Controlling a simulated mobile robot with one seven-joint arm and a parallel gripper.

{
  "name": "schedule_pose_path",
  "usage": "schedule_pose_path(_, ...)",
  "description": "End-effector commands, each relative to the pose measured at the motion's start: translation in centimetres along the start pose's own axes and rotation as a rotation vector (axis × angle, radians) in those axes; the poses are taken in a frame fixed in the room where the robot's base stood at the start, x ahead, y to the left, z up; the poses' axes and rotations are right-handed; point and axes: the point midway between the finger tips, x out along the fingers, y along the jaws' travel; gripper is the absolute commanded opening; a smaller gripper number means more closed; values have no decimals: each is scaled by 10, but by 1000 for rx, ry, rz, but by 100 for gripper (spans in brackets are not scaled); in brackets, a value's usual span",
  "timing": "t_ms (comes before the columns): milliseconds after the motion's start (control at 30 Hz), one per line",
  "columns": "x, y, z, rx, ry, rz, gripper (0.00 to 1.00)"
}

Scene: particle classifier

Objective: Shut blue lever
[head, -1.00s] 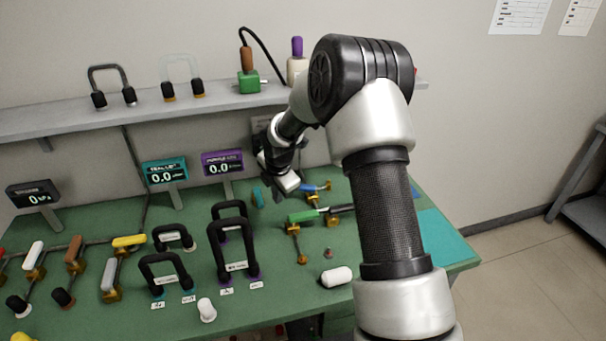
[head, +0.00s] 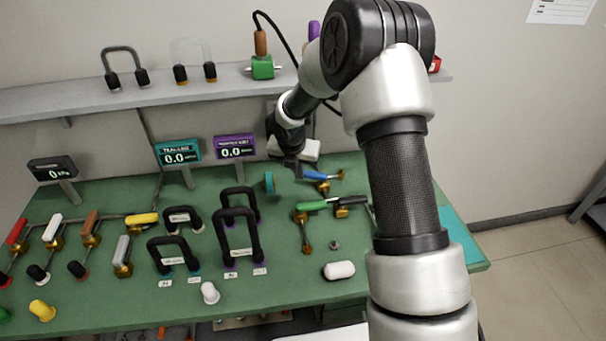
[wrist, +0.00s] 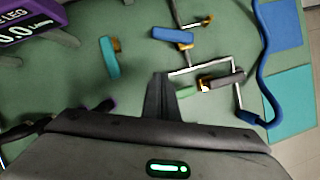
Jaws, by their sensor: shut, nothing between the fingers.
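The blue lever (head: 318,176) sits on a brass valve at the back right of the green bench, beyond a green lever (head: 318,205) and a black lever (head: 348,200). In the wrist view the blue lever (wrist: 174,34) lies ahead of my gripper, slightly right of the fingers. My gripper (head: 292,164) is just left of the blue lever in the head view, apart from it as far as I can tell. In the wrist view my gripper's fingers (wrist: 158,80) are together and empty. A teal lever (wrist: 110,57) stands to the left there.
Black handle loops (head: 238,235) stand mid-bench. Teal (head: 178,152) and purple (head: 235,146) displays stand at the back. A blue hose (wrist: 262,60) runs along the right in the wrist view. A shelf (head: 200,97) is above the bench.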

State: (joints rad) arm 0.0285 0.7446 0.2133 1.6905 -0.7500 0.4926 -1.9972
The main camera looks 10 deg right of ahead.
Motion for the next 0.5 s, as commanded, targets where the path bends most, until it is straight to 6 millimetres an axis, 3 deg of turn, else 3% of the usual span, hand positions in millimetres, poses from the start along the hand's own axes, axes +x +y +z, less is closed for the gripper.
schedule_pose_path(500,100,0,-2,0,3,-1,0)
